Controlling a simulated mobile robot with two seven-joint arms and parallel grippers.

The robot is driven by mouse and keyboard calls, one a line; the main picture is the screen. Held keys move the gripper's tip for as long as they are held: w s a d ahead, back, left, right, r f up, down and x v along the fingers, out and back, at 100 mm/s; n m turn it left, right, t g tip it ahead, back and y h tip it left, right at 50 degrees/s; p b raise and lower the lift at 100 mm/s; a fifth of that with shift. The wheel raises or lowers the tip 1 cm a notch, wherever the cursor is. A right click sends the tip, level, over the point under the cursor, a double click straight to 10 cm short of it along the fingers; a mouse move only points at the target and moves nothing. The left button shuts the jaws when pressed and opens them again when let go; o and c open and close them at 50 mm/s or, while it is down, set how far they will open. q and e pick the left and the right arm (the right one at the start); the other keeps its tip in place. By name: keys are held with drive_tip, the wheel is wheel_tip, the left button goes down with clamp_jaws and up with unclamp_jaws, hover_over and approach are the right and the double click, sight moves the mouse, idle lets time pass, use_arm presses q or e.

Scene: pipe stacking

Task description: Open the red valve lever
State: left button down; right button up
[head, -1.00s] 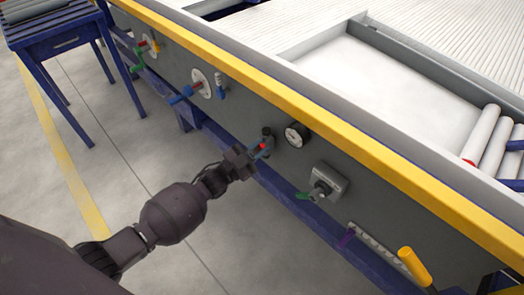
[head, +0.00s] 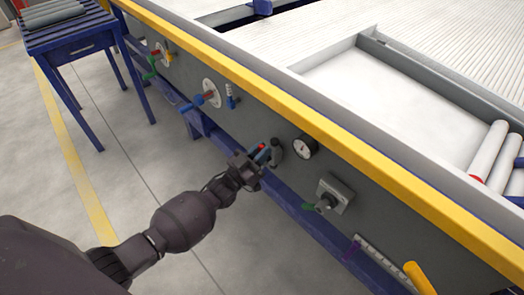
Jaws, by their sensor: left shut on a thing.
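The red valve lever (head: 261,147) shows as a small red piece at the tips of my left gripper (head: 257,158), beside a dark valve body (head: 276,149) on the grey side panel. My left gripper is shut on the lever, and its fingers hide most of it. A light blue bit shows just below the red piece. The arm reaches in from the lower left. My right gripper is not in view.
A round gauge (head: 304,146) and a grey box with a green lever (head: 334,193) sit to the right on the panel. A yellow rail (head: 330,135) runs above.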

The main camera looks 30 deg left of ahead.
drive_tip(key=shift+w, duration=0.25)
use_arm(q)
drive_tip(key=c, duration=1.1)
unclamp_jaws()
drive_tip(key=shift+a, duration=0.1)
drive_tip(key=shift+s, duration=0.1)
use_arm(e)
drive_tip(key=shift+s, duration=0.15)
use_arm(q)
drive_tip(key=shift+s+a+f, duration=0.1)
drive_tip(key=shift+s+f, duration=0.1)
drive_tip(key=shift+s, duration=0.1)
drive_tip(key=v, duration=1)
drive_tip(key=shift+p, duration=0.3)
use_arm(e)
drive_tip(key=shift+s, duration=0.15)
